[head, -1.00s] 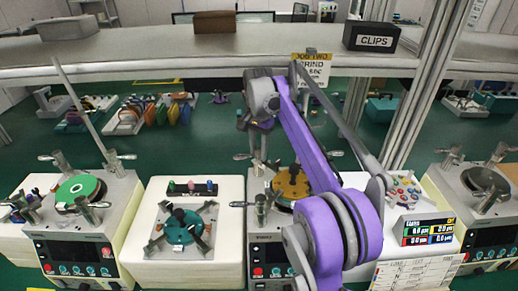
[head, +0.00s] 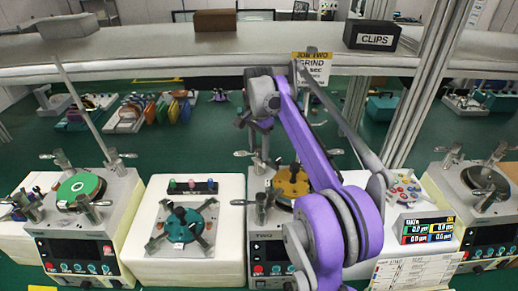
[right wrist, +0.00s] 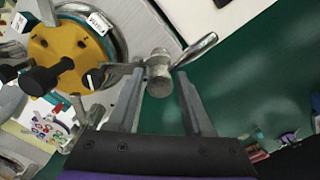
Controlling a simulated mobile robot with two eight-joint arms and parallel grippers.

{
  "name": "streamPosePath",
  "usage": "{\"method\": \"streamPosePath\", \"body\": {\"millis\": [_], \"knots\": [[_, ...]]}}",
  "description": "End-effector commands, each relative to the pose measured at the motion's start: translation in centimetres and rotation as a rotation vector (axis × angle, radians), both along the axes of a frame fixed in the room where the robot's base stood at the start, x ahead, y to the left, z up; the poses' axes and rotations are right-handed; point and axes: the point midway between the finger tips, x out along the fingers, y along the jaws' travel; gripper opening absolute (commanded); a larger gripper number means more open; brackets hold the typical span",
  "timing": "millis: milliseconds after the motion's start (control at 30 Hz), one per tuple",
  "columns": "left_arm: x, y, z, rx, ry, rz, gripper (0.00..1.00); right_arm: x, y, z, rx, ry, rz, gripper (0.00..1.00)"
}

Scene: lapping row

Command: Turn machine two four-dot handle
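Machine two (head: 265,245) stands in the middle of the bench in the head view, partly hidden by my right arm. Its round gold plate (head: 290,186) also shows in the right wrist view (right wrist: 65,55). A metal clamp handle (right wrist: 160,72) with a rounded hub and a lever slanting up right lies between the fingertips of my right gripper (right wrist: 160,80). The fingers are apart, with gaps beside the hub. In the head view my right gripper (head: 257,128) is above the machine's back edge. No dots can be made out on the handle. My left gripper is not in view.
A neighbouring machine with a green plate (head: 78,188) stands left, another (head: 487,180) right. A white stand (head: 222,250) holds a teal fixture (head: 184,225). A small display (head: 428,230) stands right of machine two. A shelf (head: 200,52) spans the back.

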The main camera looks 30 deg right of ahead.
Motion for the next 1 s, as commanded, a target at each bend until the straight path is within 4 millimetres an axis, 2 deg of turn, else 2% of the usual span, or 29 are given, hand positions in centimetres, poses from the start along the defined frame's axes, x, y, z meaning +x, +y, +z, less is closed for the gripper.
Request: {"method": "streamPosePath", "body": {"millis": [67, 333, 467, 800, 1000], "knots": [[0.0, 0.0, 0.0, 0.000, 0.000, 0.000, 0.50, 0.0, 0.0, 0.0, 0.000, 0.000, 0.000, 0.65], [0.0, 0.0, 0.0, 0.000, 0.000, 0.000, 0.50, 0.0, 0.0, 0.1, -0.001, -0.001, 0.000, 0.65], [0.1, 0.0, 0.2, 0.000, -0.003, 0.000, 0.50, 0.1, 0.0, 1.0, 0.000, -0.002, 0.000, 0.65], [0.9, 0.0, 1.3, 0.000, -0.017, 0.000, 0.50, 0.1, 0.0, 7.6, 0.000, -0.003, 0.000, 0.65], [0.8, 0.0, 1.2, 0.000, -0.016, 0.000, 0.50, 0.1, 0.0, 9.9, 0.000, -0.001, 0.000, 0.65]]}}
